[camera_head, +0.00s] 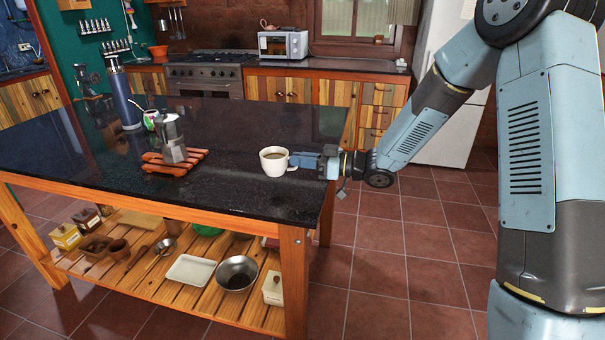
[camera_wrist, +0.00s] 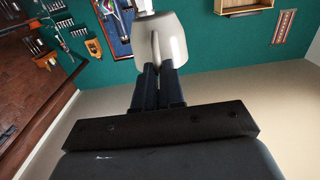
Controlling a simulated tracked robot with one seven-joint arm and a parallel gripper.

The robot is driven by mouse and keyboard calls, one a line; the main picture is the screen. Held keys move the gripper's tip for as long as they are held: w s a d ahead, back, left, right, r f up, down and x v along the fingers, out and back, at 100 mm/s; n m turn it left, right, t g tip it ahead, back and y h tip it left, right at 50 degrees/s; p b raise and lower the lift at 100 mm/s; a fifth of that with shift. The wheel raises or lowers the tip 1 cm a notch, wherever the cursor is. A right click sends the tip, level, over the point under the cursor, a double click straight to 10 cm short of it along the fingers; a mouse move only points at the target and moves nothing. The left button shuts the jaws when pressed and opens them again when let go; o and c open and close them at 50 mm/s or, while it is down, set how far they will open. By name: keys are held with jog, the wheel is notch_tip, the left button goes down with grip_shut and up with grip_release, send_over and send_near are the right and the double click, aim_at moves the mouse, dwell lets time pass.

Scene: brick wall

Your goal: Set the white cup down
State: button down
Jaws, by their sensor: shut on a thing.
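My gripper (camera_head: 298,160) comes in from the right and is shut on the cup's handle side. In the wrist view the cup (camera_wrist: 178,40) is at the tips of my two dark fingers (camera_wrist: 158,72), which are close together on its handle.
A moka pot (camera_head: 171,138) stands on a red-brown slatted trivet (camera_head: 176,168) left of the cup. A tall blue flask (camera_head: 122,97) stands farther left. The island top in front of the cup is clear. Bowls and trays sit on the lower shelf (camera_head: 150,262).

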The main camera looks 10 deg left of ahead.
jog(key=shift+w+a+f, duration=0.4)
jog(key=shift+w+f, duration=0.15)
jog(key=shift+f, duration=1.85)
jog(key=c, duration=1.2)
grip_release()
jog(key=shift+f, duration=0.1)
jog(key=shift+c, duration=0.2)
jog(key=shift+w, duration=0.1)
jog(key=s+d, duration=0.1)
jog(key=d, duration=1.1)
jog(key=shift+r, duration=0.2)
